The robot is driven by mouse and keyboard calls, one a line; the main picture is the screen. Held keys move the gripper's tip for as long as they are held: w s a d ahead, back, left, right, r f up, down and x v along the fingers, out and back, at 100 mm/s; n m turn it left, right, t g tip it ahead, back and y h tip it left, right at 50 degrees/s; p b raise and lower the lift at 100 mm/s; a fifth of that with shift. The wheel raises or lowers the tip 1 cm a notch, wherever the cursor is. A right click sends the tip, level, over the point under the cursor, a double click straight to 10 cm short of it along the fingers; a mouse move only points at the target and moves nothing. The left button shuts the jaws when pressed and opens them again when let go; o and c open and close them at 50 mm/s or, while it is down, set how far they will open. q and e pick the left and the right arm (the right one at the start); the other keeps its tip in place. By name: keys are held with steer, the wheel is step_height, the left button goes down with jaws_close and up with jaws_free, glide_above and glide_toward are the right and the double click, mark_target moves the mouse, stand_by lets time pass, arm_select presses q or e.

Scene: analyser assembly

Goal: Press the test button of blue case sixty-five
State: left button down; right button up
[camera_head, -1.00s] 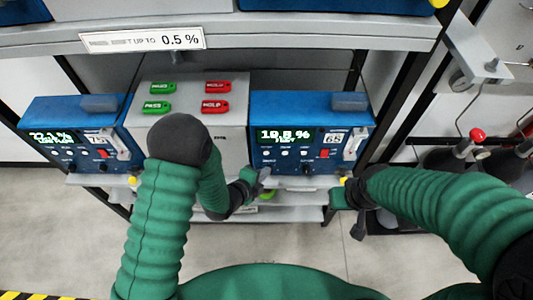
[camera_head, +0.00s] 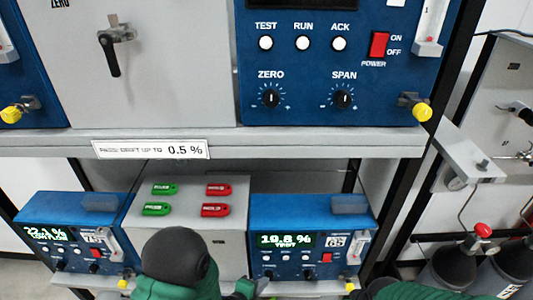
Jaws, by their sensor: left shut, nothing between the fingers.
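Blue case sixty-five (camera_head: 311,207) stands on the lower shelf, right of centre, with a "65" label and a lit green display reading about 19.8 %. The display's second line is too small to read surely. Its test button (camera_head: 266,257) is the leftmost of the small white buttons under the display. My left gripper (camera_head: 262,284) is shut and empty at the bottom edge, just below the case's front; whether it touches the case I cannot tell. My right arm's green sleeve shows at the lower right, its gripper out of frame.
A grey box (camera_head: 230,187) with green and red tags stands between case sixty-five and another blue case (camera_head: 70,208). A large blue case (camera_head: 335,60) and a grey door fill the upper shelf (camera_head: 300,145). Gas bottles (camera_head: 447,265) stand at right.

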arm_select(q)
steer(key=a+r+n+g+y, duration=0.1)
steer(key=a+r+n+y, duration=0.2)
steer(key=a+n, duration=0.35)
steer(key=s+a+r+n+g+y+b, duration=0.1)
steer(key=s+a+r+n+g, duration=0.2)
steer(key=s+a+n, duration=0.3)
steer(key=s+a+r+n+g+y, duration=0.2)
steer(key=s+a+r+n, duration=0.2)
steer(key=s+n, duration=0.4)
steer(key=shift+s+a+n+g+b, duration=0.4)
steer(key=shift+a+n, duration=0.45)
steer(key=shift+n, duration=0.3)
steer(key=shift+s+a+r, duration=0.1)
steer(key=shift+s+r, duration=0.05)
